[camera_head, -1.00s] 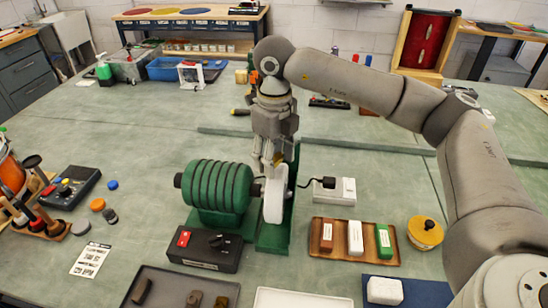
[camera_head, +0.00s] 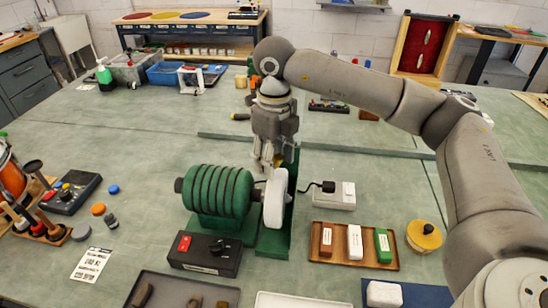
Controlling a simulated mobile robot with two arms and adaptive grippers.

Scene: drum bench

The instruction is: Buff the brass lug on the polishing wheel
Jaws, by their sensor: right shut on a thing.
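My right gripper (camera_head: 265,163) points down just above and left of the white polishing wheel (camera_head: 275,199). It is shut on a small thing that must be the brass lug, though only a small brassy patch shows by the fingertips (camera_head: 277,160). I cannot tell whether the lug touches the wheel rim. The wheel stands upright at the right end of a ribbed green motor (camera_head: 218,190). A black control box (camera_head: 205,254) with a red switch sits in front of the motor. My left gripper is not in view.
A wooden tray (camera_head: 318,256) with brown, white and green bars lies right of the wheel, with a yellow tin (camera_head: 424,235) beside it. A dark tray (camera_head: 170,290) with several small pieces lies at the front. A white socket box (camera_head: 342,196) stands behind the bar tray.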

